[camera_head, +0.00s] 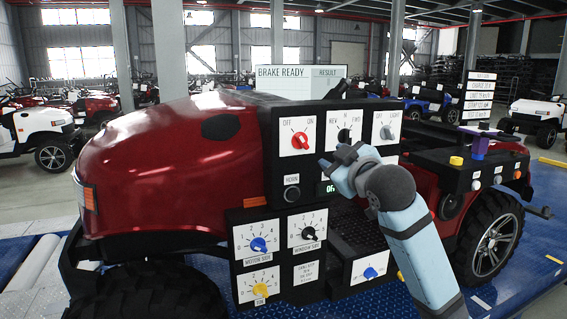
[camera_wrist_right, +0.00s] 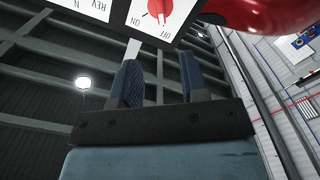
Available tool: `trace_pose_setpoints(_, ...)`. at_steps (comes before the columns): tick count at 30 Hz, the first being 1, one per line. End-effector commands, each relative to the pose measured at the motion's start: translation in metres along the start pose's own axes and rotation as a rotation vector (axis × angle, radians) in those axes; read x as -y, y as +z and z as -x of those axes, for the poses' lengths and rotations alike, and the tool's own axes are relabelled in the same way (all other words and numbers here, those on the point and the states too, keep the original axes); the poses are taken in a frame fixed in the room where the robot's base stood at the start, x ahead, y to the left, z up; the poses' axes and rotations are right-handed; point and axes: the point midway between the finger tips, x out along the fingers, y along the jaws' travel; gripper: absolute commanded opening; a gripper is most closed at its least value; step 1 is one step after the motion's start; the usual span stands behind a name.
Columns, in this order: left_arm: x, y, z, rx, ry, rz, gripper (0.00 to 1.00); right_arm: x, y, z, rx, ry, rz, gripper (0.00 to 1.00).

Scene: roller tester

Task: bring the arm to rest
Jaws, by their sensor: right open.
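My right arm (camera_head: 415,235) reaches in from the lower right. Its gripper (camera_head: 335,162) is in front of the black control panel, just below the REV-N-FWD knob (camera_head: 344,135) and to the lower right of the red OFF/ON knob (camera_head: 300,140). In the right wrist view the gripper's two blue fingers (camera_wrist_right: 160,82) stand apart with nothing between them. The red knob (camera_wrist_right: 160,10) shows past the fingertips at the top there. The arm hides part of the panel and the lit display. My left gripper is not in view.
The panel is mounted on a dark red vehicle (camera_head: 170,165) on a blue platform (camera_head: 540,190). Blue (camera_head: 258,244), black (camera_head: 308,233) and yellow (camera_head: 261,290) knobs sit lower left of the gripper. A BRAKE READY screen (camera_head: 290,82) stands behind. Other vehicles fill the background.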

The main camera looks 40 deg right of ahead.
Motion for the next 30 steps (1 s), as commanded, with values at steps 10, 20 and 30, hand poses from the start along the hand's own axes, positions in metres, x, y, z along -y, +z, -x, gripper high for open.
trace_pose_setpoints(10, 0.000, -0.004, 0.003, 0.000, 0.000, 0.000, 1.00, 0.021, 0.013, -0.009, 0.018, -0.042, -0.009, 0.40)
trace_pose_setpoints(20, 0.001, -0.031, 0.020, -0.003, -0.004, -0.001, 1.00, 0.201, 0.125, -0.012, 0.138, -0.330, -0.111, 0.40)
trace_pose_setpoints(30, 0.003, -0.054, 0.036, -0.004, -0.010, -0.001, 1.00, 0.382, 0.229, 0.114, 0.279, -0.587, -0.284, 0.40)
